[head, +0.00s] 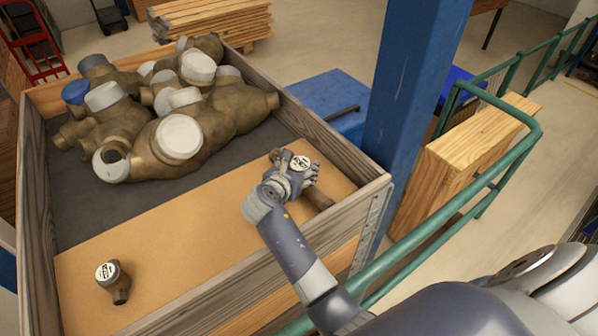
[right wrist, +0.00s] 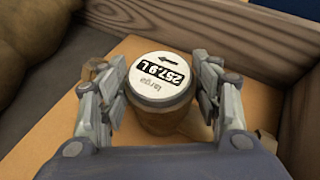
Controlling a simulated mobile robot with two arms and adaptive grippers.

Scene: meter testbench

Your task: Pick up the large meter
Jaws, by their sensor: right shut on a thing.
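The large meter (right wrist: 160,80) has a brown body and a white round dial that reads "large" and "257.9 L". In the right wrist view it stands between the two fingers of my right gripper (right wrist: 162,98), which is shut on it. In the head view the dial of the large meter (head: 300,163) shows at the right end of the cardboard sheet, with my right gripper (head: 291,176) around it and hiding most of its body. A smaller meter (head: 112,280) with a white dial stands at the left of the sheet. My left gripper is not in view.
The wooden crate's rim (head: 345,160) rises close to the right of my gripper. A pile of brown meters with white and blue caps (head: 180,137) fills the crate's far side. The cardboard sheet (head: 190,240) is bare between the two meters. A blue post (head: 412,90) stands beyond.

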